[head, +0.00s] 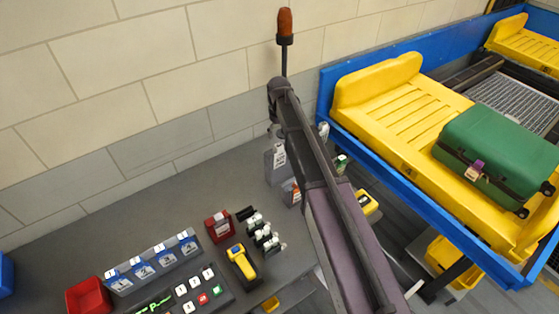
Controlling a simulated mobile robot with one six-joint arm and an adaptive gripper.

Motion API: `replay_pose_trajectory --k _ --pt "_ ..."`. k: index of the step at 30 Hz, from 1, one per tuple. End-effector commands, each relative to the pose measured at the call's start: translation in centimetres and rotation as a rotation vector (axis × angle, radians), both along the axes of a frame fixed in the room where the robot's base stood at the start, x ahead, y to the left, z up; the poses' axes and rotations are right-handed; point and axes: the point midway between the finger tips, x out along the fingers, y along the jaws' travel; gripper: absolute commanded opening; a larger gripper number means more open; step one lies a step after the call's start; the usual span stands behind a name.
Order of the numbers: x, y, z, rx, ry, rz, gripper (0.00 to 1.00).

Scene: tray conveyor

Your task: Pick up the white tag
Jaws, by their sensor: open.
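Several small white tag-like pieces show, and I cannot tell which is the white tag. One white label (279,155) is on a grey holder (272,170) at the back of the dark counter. My arm crosses the middle of the view and hides part of the counter behind it. My gripper (272,118) is small and dark at the arm's far end, seen in front of the wall and above the grey holder. It is open; its fingertips are hard to make out.
The counter holds a red holder (219,227), a yellow scanner (242,263), a keypad (197,290) and a red bin (88,297). Bare counter lies at left.

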Motion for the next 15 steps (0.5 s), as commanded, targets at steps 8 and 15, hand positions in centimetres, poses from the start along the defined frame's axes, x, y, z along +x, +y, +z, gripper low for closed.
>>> replay_pose_trajectory --k 8,15 --pt "0.0 0.0 -1.8 0.0 0.0 0.0 0.86" --pt "0.0 0.0 -1.9 0.0 0.0 0.0 0.86"
